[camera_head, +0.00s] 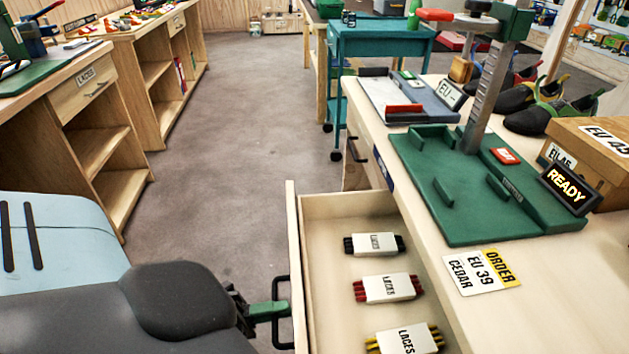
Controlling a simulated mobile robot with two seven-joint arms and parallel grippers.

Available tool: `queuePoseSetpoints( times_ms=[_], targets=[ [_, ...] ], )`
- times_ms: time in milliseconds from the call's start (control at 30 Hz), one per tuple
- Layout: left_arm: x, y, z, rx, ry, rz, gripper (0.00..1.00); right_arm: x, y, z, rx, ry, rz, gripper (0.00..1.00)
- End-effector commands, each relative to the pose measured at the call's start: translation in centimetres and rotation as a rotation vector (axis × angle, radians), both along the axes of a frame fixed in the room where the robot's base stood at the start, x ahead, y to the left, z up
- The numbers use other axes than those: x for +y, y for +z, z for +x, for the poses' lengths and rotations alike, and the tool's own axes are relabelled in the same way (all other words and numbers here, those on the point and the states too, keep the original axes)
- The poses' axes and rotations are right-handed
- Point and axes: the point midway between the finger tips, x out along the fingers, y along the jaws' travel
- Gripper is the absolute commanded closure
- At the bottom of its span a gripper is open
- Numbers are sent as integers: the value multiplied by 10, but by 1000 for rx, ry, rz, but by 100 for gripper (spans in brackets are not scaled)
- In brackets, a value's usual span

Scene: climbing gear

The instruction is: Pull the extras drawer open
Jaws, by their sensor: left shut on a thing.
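A pale wooden drawer (293,232) stands pulled out from the right counter, its inside in plain view. Bundles of laces lie in it: black (374,244), red (388,288) and yellow (406,341), each with a white "LACES" band. No label naming this drawer as extras shows. Its black handle (281,285) is on the left-facing front. My left gripper (277,311), with green fingers, is shut on this handle; the finger ends are partly hidden by it. My right gripper is out of view.
The counter holds a green base plate (455,215) with a metal post, a "READY" sign (566,190), an order card (482,272) and a cardboard box (590,150). Another closed drawer's handle (356,148) lies farther along. Grey floor (220,150) is clear between counters. A teal cart (375,45) stands behind.

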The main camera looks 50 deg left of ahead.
Motion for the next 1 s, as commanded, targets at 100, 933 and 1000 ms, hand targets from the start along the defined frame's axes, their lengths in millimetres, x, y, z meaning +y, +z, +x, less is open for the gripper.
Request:
queuePoseSetpoints(
  times_ms=[100,933,1000],
  targets=[
    [17,0,-20,1,2,2,100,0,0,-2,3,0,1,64],
    [45,1,-55,-3,3,-2,100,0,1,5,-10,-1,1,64],
    [45,1,-55,-3,3,-1,85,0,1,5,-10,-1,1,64]
  ],
)
